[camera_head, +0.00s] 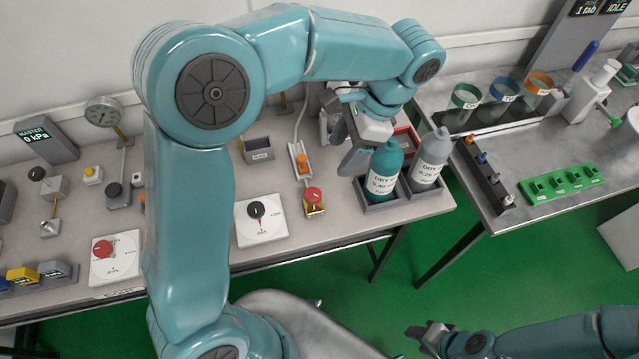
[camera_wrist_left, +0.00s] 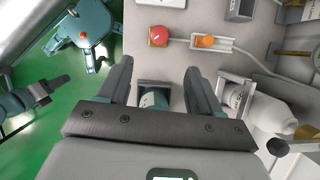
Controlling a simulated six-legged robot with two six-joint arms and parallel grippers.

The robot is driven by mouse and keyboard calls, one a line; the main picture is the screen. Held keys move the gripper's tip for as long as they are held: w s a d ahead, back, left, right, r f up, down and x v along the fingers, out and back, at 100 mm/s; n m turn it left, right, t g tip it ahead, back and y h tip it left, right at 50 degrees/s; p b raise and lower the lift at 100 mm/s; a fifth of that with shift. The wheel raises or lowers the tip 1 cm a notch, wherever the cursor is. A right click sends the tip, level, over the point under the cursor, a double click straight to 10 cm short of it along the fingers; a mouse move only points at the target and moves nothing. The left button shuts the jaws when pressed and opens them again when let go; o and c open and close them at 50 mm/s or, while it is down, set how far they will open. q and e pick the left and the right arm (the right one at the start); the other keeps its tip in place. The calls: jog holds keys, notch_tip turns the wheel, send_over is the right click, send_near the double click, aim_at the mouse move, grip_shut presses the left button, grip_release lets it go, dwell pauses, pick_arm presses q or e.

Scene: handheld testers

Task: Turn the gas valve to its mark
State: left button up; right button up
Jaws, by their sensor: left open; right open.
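The gas valve is a black knob (camera_head: 257,210) with a red pointer line below it, on a white square plate (camera_head: 262,232) lettered GAS, on the left bench. Small marks are printed around the knob; they are too small to read. My left gripper (camera_head: 360,160) is open and empty, to the right of the valve, close to the teal bottle (camera_head: 384,172). In the left wrist view the spread fingers (camera_wrist_left: 157,72) have the teal bottle (camera_wrist_left: 153,98) showing between and below them. My right gripper (camera_head: 425,332) is open, low over the green floor, away from the bench.
A red-knobbed valve plate (camera_head: 115,262) lies further left, mostly clear of my arm. A red button (camera_head: 313,196) and an orange switch (camera_head: 302,162) stand between the valve and the bottles. A grey bottle (camera_head: 431,160) stands beside the teal one. My left arm hides some bench.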

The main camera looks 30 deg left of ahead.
aim_at(314, 194)
pick_arm(q)
jog(key=b+x, duration=0.1)
jog(key=x, duration=1.1)
jog(key=shift+s+f, duration=0.2)
jog(key=shift+s, duration=0.05)
jog(key=shift+a+f, duration=0.2)
jog(key=shift+f, duration=0.3)
jog(key=shift+s+d, duration=0.1)
jog(key=shift+c, duration=0.3)
jog(key=c, duration=1)
